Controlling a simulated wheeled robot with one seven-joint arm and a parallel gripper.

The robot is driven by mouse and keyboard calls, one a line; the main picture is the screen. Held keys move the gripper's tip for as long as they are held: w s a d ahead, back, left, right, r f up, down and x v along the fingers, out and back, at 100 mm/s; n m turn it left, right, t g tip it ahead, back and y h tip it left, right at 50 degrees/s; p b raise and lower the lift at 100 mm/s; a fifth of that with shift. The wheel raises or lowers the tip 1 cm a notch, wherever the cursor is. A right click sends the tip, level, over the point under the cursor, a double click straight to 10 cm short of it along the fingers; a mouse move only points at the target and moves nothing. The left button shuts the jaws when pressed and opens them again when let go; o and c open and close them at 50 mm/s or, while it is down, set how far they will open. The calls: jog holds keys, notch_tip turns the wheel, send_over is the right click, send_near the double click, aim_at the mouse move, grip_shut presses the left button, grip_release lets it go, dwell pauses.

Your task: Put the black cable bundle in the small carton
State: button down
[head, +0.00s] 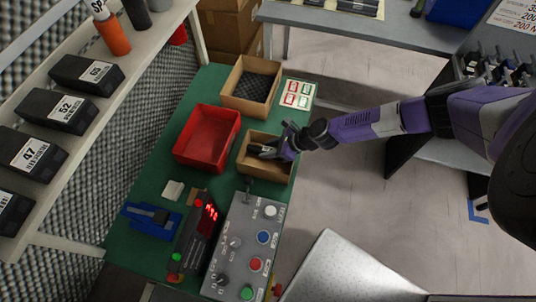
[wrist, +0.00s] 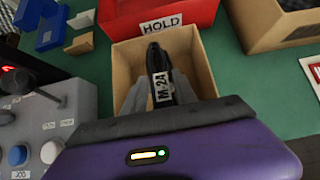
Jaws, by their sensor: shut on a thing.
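The small carton (head: 262,173) is an open brown box on the green bench, at its right edge; in the wrist view it shows around the fingers (wrist: 199,62). My gripper (head: 270,151) is over the carton's opening. In the wrist view its grey fingers (wrist: 158,92) are shut on the black cable bundle (wrist: 156,60), which carries a white "M-24" tag. The bundle points away from me, inside the carton's outline. I cannot tell whether it touches the carton's floor.
A red bin (head: 185,156) marked HOLD stands left of the carton. A larger carton (head: 230,102) with dark foam is behind it. A grey control box (head: 243,245) with buttons stands in front. A blue tool (head: 148,217) lies at the front left.

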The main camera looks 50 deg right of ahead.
jog(key=shift+f+b, duration=0.45)
jog(key=shift+f, duration=1.15)
jog(key=shift+f, duration=0.1)
jog(key=shift+f, duration=0.35)
jog(key=shift+f, duration=0.15)
jog(key=c, duration=1)
grip_release()
jog(key=shift+o, duration=0.2)
